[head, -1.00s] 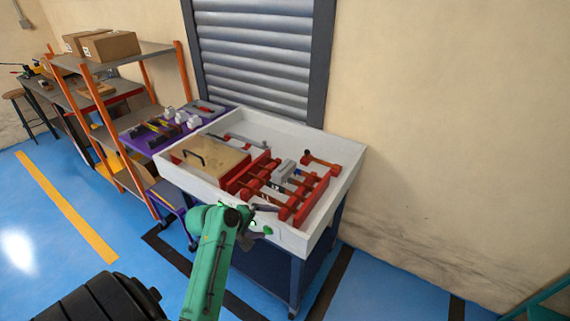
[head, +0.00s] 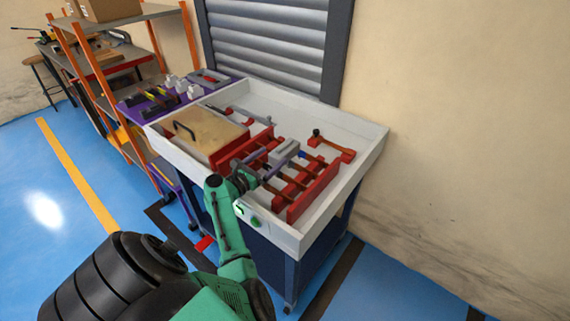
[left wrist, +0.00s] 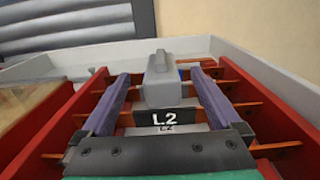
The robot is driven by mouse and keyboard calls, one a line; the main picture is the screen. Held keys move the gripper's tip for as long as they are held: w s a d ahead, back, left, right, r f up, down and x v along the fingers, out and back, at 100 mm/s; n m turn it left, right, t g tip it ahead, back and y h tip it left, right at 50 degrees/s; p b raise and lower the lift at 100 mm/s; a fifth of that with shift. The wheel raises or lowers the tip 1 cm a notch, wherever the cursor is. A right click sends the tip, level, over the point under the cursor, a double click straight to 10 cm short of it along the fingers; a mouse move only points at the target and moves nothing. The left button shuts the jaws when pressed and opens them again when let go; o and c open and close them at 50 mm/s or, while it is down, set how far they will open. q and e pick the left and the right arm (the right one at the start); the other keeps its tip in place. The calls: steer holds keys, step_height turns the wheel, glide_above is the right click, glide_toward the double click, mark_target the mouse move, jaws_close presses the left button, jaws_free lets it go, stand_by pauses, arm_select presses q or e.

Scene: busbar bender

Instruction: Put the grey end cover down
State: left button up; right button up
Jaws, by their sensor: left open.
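The grey end cover (head: 284,151) is a small block with a raised handle on top. It sits upright among the red rails (head: 312,195) and copper bars (head: 278,190) in the white tray. In the left wrist view the cover (left wrist: 162,88) stands ahead, between the lines of my two purple fingers. My left gripper (head: 268,170) is open, low over the bars on the near side of the cover. Its fingers look spread on both sides of the cover with gaps; whether they reach alongside it is unclear. A black L2 label (left wrist: 165,118) shows below the cover. My right gripper is not in view.
The white tray (head: 367,148) has raised walls. A tan panel with a black handle (head: 205,137) lies at its left, and a red bracket (head: 333,147) at its right. A purple bench (head: 135,109) with tools and an orange-framed shelf (head: 91,85) stand further left.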

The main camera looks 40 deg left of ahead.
mark_target(285, 144)
arm_select(q)
steer(key=w+b, duration=0.3)
steer(key=w, duration=0.4)
steer(key=shift+f, duration=0.1)
steer(key=shift+w, duration=0.25)
steer(key=shift+r, duration=0.3)
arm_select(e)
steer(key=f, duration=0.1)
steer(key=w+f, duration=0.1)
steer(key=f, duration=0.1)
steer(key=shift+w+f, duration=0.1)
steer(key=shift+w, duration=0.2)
arm_select(q)
steer(key=c, duration=1.5)
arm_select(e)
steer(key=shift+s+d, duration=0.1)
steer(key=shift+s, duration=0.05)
arm_select(q)
steer(key=shift+o, duration=0.2)
